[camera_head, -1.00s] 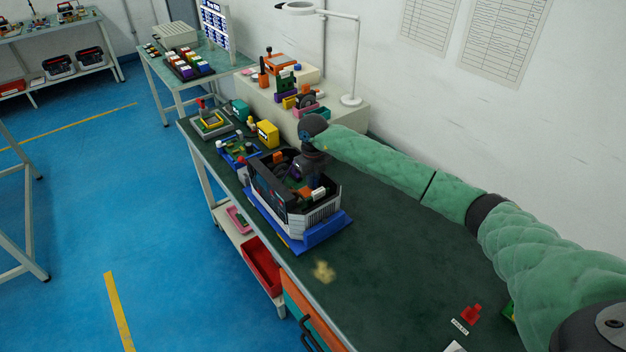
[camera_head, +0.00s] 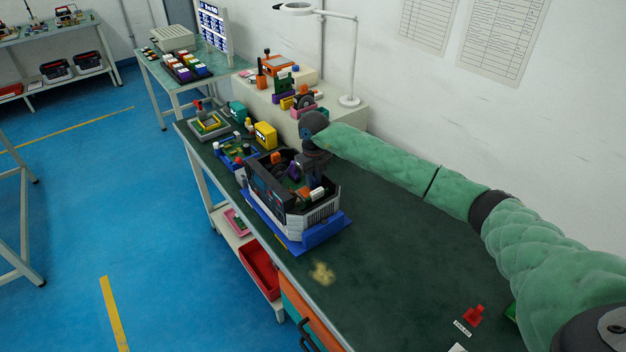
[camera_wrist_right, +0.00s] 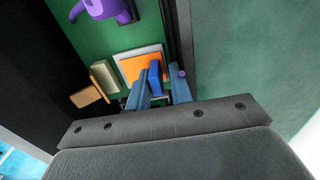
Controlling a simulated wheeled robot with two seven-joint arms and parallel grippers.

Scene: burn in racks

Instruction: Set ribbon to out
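An open dark-walled unit (camera_head: 326,212) sits on a blue base (camera_head: 327,233) on the green bench. My right gripper (camera_head: 309,180) reaches down into it from above. In the right wrist view my right gripper (camera_wrist_right: 160,91) has its two blue-grey fingers a little apart over a green board (camera_wrist_right: 96,37). A small blue piece (camera_wrist_right: 155,74) lies by the left finger, beside an orange square with a pale border (camera_wrist_right: 131,68). I cannot tell whether the fingers touch it. I cannot pick out the ribbon for certain. My left gripper is out of view.
A purple part (camera_wrist_right: 103,8), a beige block (camera_wrist_right: 104,76) and a brown block (camera_wrist_right: 89,95) are near the fingers. Dark walls flank the board. A yellow box (camera_head: 265,135) and a white lamp (camera_head: 353,60) stand behind. The bench front is mostly clear, with a red part (camera_head: 473,315).

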